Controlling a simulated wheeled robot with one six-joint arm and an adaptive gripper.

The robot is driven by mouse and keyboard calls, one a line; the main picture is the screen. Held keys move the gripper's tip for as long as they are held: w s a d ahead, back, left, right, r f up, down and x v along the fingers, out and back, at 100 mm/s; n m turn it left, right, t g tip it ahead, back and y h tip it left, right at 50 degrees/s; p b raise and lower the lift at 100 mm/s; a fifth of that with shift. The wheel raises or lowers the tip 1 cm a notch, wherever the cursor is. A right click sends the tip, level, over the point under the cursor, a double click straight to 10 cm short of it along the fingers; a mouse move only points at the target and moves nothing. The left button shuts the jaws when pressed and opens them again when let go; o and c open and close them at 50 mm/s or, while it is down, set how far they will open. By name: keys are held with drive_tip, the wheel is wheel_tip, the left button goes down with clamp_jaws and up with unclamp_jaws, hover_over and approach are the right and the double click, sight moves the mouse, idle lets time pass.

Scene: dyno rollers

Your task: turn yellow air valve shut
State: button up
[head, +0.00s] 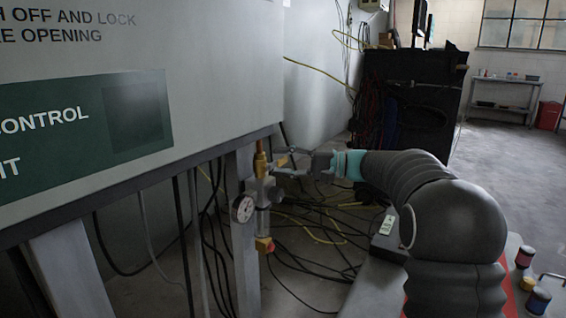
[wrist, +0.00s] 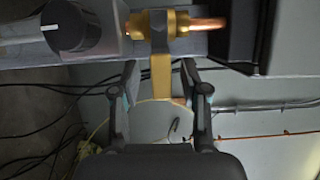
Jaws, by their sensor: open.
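The yellow air valve (wrist: 181,22) sits on a copper pipe in the wrist view. Its flat yellow lever (wrist: 161,78) points away from the pipe, crosswise to it, down between my fingers. My gripper (wrist: 160,68) is open, with one finger on each side of the lever and a visible gap to both. In the head view the valve (head: 261,161) is at the top of an upright pipe assembly, and my gripper (head: 283,164) reaches it from the right. The lever is small and partly hidden by the fingers there.
A round gauge (head: 243,209) and a filter bowl (head: 263,222) hang below the valve. A grey post (head: 244,270) stands close behind, under a large control cabinet (head: 130,95). Loose cables (head: 310,235) lie on the floor. A dark cart (head: 412,100) stands further back.

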drive_tip(key=s+d, duration=0.1)
drive_tip(key=d, duration=1)
drive_tip(key=shift+s+d, duration=0.35)
drive_tip(key=shift+d, duration=0.05)
wheel_tip(320, 180, down, 12)
drive_tip(key=d+m+h, duration=0.1)
drive_tip(key=m+h, duration=0.3)
drive_tip(key=s+d+f+h, duration=0.1)
drive_tip(key=s+f+h, duration=0.45)
drive_tip(key=s, duration=0.35)
drive_tip(key=s+d+r+n+t+h, duration=0.1)
drive_tip(key=s+n+h, duration=0.2)
drive_tip(key=s, duration=1.1)
drive_tip(key=s+d+r+n+t+h+p, duration=0.1)
drive_tip(key=s+h, duration=0.4)
drive_tip(key=s, duration=0.9)
drive_tip(key=shift+d+n+t, duration=0.25)
drive_tip(key=shift+n+t, duration=0.25)
drive_tip(key=shift+n, duration=0.4)
